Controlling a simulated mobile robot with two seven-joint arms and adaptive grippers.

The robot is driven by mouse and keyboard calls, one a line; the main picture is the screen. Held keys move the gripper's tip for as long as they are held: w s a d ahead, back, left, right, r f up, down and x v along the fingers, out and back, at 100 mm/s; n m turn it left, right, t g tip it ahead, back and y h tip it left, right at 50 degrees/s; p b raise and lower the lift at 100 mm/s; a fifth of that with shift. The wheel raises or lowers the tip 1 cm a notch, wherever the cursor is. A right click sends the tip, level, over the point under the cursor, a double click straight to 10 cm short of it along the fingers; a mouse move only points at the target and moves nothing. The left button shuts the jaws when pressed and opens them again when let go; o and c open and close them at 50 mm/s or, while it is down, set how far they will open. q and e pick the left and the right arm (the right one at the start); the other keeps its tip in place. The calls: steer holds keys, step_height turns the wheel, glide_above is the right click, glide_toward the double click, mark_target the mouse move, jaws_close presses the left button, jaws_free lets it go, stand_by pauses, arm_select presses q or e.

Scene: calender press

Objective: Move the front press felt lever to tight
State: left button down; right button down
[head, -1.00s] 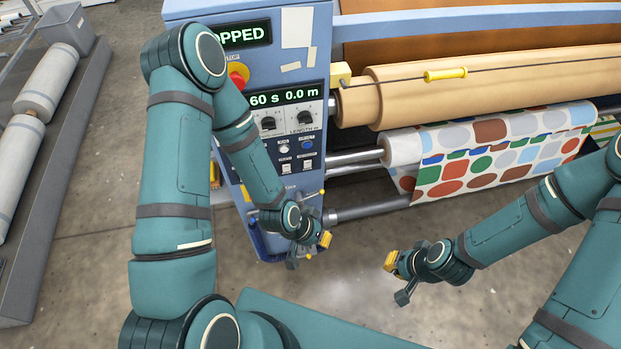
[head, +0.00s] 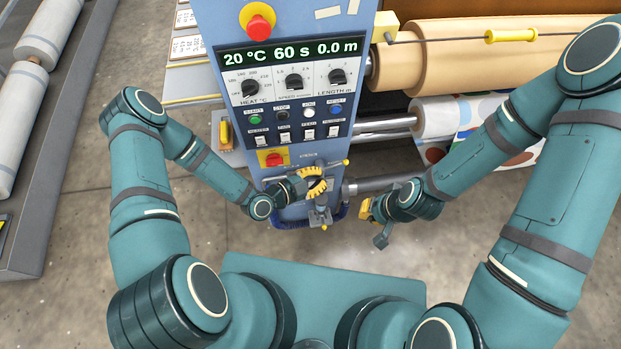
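The front of the blue press cabinet (head: 290,135) stands ahead of me. Low on it, below the red-on-yellow switch, is a thin bar lever with a yellow tip (head: 345,162); I cannot read a label for it or tell its setting. My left gripper (head: 314,181) is right at this bar, with its two yellow fingers apart. It covers the middle of the bar, and nothing shows held in it. My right gripper (head: 368,208) is to the right and lower, clear of the cabinet, its yellow fingers partly hidden by its own wrist.
The control panel (head: 289,100) has a display reading 20 °C, 60 s, 0.0 m, with knobs and buttons. A red stop button (head: 259,27) is above it. Rollers (head: 450,55) and patterned fabric (head: 468,122) lie right. Grey floor (head: 85,240) is free at left.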

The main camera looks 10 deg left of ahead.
arm_select(q)
steer(key=w+d+f+b, duration=0.2)
steer(key=w+d+f, duration=0.2)
steer(key=w, duration=0.2)
steer(key=shift+w+d+f, duration=0.2)
steer(key=shift+d+f, duration=0.1)
steer(key=shift+f, duration=0.05)
steer(key=shift+w+d+f+g+y, duration=0.15)
steer(key=shift+d+f+g+y, duration=0.1)
steer(key=shift+f, duration=0.2)
steer(key=shift+w+d+f+g+y, duration=0.15)
steer(key=shift+f+y, duration=0.1)
steer(key=shift+f, duration=0.2)
